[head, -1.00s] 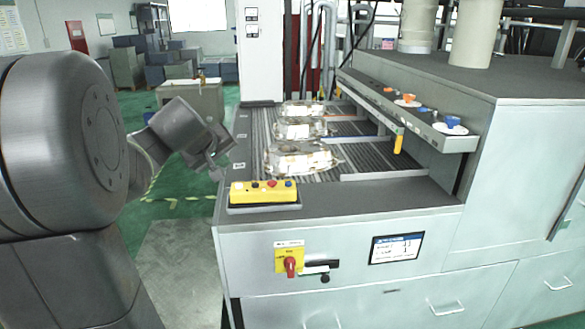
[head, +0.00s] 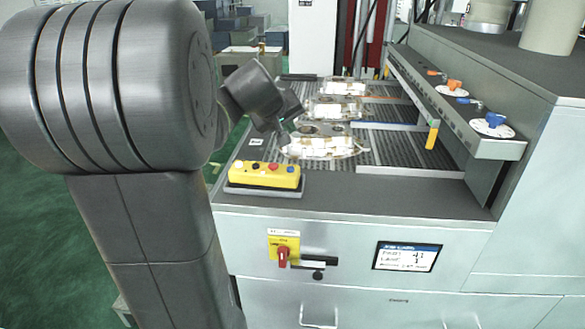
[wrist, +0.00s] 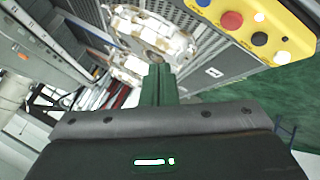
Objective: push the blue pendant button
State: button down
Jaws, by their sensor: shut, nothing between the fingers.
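The yellow pendant (head: 262,177) lies in a grey holder at the near left corner of the machine top. Its blue button (head: 290,169) is the rightmost, beside a red one (head: 273,167). In the wrist view the pendant (wrist: 290,22) fills the top right corner, and the blue button (wrist: 203,3) is at the top edge, partly cut off. My gripper (head: 290,128) is above and behind the pendant, in front of the nearest casting. Its dark green fingers (wrist: 159,72) are together and empty, apart from the pendant.
Three pale castings (head: 322,147) stand in a row on the ribbed bed behind the pendant. A shelf (head: 465,125) with orange and blue valve handles overhangs the right. A red-handled switch (head: 283,255) and a screen (head: 407,257) are on the front panel. The top right of the pendant is bare.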

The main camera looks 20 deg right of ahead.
jog(key=b, duration=0.6)
send_over(290, 169)
jog(key=f, duration=0.7)
jog(key=shift+s+a+f, duration=0.2)
jog(key=shift+a+f, duration=0.05)
jog(key=shift+f+b, duration=0.6)
jog(key=shift+f, duration=0.05)
jog(key=shift+f, duration=0.15)
dwell(0.7)
jog(key=shift+f+b, duration=0.25)
jog(key=shift+b, duration=0.25)
jog(key=shift+f+b, duration=0.45)
jog(key=shift+b, duration=0.05)
dwell(0.5)
jog(key=shift+r, duration=0.1)
jog(key=shift+r+p, duration=0.65)
jog(key=shift+r, duration=0.15)
